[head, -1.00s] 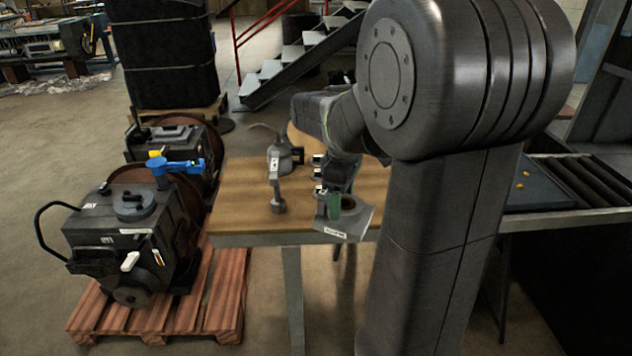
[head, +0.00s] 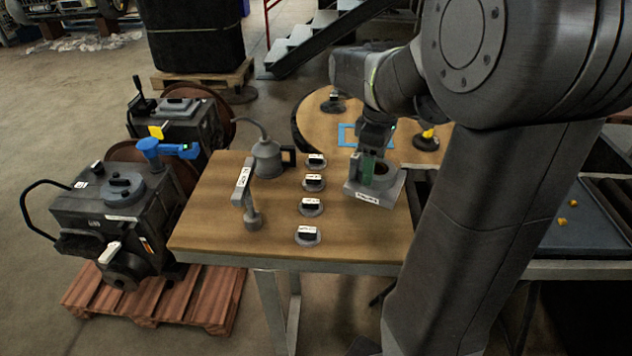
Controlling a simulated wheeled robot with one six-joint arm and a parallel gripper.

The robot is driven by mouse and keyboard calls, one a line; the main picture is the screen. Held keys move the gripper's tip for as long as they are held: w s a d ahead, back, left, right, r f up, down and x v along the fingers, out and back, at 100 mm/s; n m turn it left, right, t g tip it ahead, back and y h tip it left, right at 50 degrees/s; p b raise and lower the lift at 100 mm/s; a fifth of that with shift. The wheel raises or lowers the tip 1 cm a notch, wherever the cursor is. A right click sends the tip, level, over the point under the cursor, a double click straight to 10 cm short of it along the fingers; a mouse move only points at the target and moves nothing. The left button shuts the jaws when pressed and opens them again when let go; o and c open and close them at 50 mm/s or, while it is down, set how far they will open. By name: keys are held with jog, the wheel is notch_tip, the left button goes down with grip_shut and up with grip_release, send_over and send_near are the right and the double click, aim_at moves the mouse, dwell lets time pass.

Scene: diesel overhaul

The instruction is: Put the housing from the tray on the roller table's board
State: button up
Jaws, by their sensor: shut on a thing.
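The housing (head: 394,191) is a grey block with a round opening and a white label on its front. My gripper (head: 372,172) reaches down into it and is shut on it; the fingertips are partly hidden. The housing shows over the right end of the wooden table (head: 215,222); I cannot tell how high it is. A blue-grey flat panel (head: 570,236) with small yellow pieces lies by the rollers (head: 610,190) at the right, partly behind my arm. I cannot tell for sure whether it is the tray or the board.
Several labelled discs (head: 307,235) stand in a row on the wooden table, left of the housing. A grey can (head: 268,158) and a labelled tool (head: 245,195) stand farther left. Engines on pallets fill the left.

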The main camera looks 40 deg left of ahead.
jog(key=shift+w+f, duration=0.1)
jog(key=shift+f, duration=4.8)
jog(key=shift+f+b, duration=0.1)
jog(key=shift+b, duration=0.25)
jog(key=o, duration=1.7)
jog(key=shift+f, duration=0.1)
notch_tip(320, 180, up, 12)
jog(key=shift+r+p, duration=0.2)
jog(key=shift+p, duration=0.3)
jog(key=shift+f, duration=0.1)
